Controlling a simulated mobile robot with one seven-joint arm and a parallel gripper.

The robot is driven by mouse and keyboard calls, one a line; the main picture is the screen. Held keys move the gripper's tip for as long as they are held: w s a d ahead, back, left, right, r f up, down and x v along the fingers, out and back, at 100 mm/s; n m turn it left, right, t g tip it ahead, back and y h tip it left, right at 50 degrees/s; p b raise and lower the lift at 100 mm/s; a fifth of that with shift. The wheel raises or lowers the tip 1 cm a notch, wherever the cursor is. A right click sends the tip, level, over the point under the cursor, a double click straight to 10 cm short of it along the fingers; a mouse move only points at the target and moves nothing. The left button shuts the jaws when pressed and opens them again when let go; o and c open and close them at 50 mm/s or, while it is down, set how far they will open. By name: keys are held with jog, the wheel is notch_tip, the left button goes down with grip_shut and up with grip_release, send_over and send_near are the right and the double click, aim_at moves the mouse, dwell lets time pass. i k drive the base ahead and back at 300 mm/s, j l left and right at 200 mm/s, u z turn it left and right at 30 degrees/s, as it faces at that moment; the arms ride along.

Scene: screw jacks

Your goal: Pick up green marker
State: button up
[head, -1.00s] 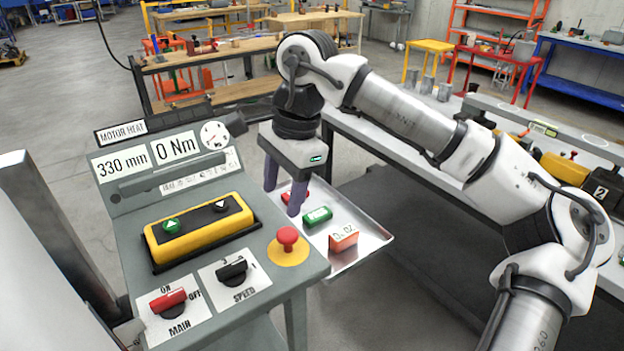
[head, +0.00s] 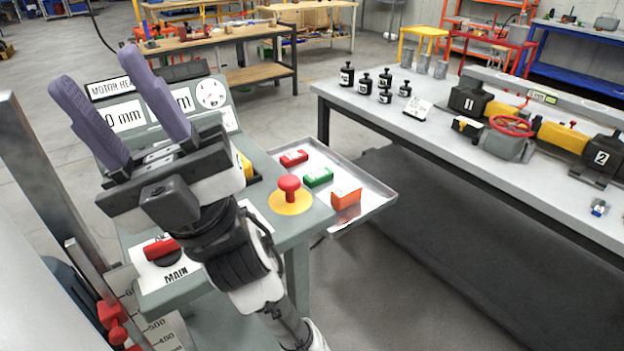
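The green marker (head: 318,177) is a small green block with a pale label. It lies on a metal tray (head: 372,203) beside the control console, between a red block (head: 294,158) and an orange block (head: 346,197). My gripper (head: 99,72) is at the left, in front of the console, well apart from the tray. Its two purple fingers point up and stand wide apart with nothing between them.
The console's red mushroom button (head: 289,188) stands close to the tray's left side. My gripper hides part of the console panel. A grey bench (head: 440,140) at the right holds black weights (head: 366,84) and yellow-black jack units (head: 560,137).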

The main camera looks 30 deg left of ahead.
aim_at(314, 178)
jog(key=i+l, duration=1.45)
jog(key=i+l+u, duration=0.15)
jog(key=u, duration=0.3)
jog(key=i+l+u, duration=0.2)
jog(key=u, duration=1.2)
